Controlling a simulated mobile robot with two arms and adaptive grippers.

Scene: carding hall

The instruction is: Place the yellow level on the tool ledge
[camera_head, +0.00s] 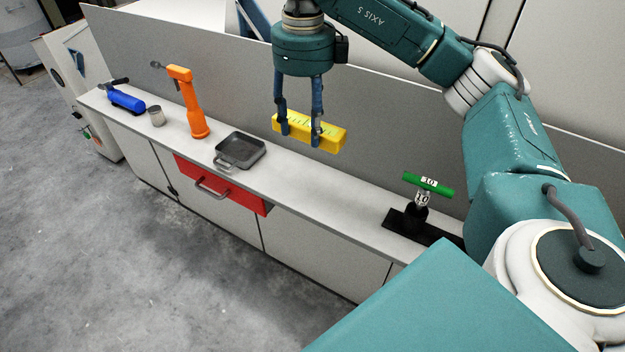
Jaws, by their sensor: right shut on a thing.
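The yellow level (331,139) is a bar with a greenish scale on its top side. My right gripper (300,138) is shut on the level and holds it above the long grey ledge (315,180), near the back panel. The level looks slightly tilted in the picture, and I see a gap between it and the ledge top. My left gripper is not in view.
A dark tray (240,150) sits left of the level. Further left stand an orange tool (192,105), a grey cup (156,116) and a blue cylinder (126,99). A green-handled device (428,184) on a black base stands right. A red drawer (217,185) protrudes slightly at the front.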

